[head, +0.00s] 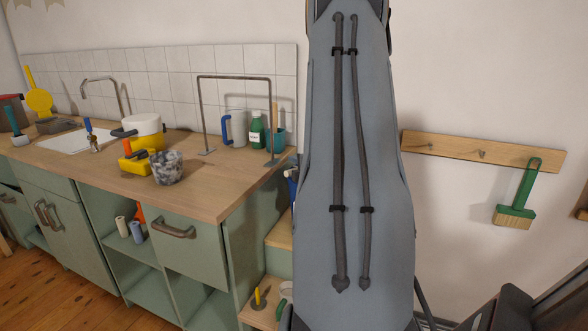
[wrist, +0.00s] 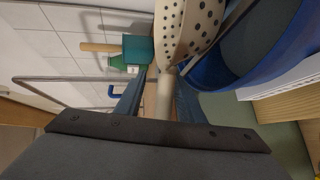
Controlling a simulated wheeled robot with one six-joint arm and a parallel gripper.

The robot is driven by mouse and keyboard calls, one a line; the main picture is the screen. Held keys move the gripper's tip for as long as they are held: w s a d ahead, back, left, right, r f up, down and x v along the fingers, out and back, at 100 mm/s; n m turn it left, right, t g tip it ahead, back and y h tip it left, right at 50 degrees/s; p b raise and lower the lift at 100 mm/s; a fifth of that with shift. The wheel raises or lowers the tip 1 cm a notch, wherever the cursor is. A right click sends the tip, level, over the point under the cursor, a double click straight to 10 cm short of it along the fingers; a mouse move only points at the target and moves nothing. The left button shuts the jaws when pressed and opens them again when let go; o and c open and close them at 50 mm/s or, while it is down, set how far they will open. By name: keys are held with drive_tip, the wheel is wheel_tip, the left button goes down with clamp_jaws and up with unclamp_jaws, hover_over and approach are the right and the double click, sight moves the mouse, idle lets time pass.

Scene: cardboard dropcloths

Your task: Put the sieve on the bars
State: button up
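The sieve (wrist: 185,27) is cream with dark holes and shows in the wrist view at the top. Its pale handle (wrist: 165,98) runs between the fingers of my gripper (wrist: 162,78). The handle lies close to the right finger; I cannot tell whether both fingers press on it. The sieve is close against a blue container (wrist: 262,68); whether it rests in it is unclear. In the head view my arm hides the gripper and most of the sieve. A thin metal bar frame (head: 235,77) stands upright on the counter; it also shows in the wrist view (wrist: 62,80).
The wooden counter (head: 225,187) holds a grey speckled cup (head: 168,168), a yellow item (head: 135,160), a white pot (head: 143,128), a blue-handled mug (head: 236,130), a green bottle (head: 257,130) and a teal cup (wrist: 137,50). A brush (head: 516,210) hangs from a wall rail (head: 450,150).

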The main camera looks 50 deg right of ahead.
drive_tip(key=b+v, duration=0.1)
drive_tip(key=v, duration=1.1)
drive_tip(key=w+a+f+m+g+y, duration=0.2)
drive_tip(key=a+f+m+g, duration=0.15)
drive_tip(key=a, duration=0.65)
drive_tip(key=w+a+f+m+g+y, duration=0.1)
drive_tip(key=a+f+m+g+y, duration=0.2)
drive_tip(key=a, duration=0.7)
drive_tip(key=s+a+m+g+y, duration=0.1)
drive_tip(key=s+a+m+g, duration=0.2)
drive_tip(key=s+a, duration=0.3)
drive_tip(key=s+a+r+m+g+y, duration=0.1)
drive_tip(key=s+a+m+g, duration=0.3)
drive_tip(key=a, duration=1)
drive_tip(key=s, duration=0.3)
drive_tip(key=shift+s+a, duration=0.25)
drive_tip(key=shift+s, duration=0.05)
drive_tip(key=shift+r, duration=0.1)
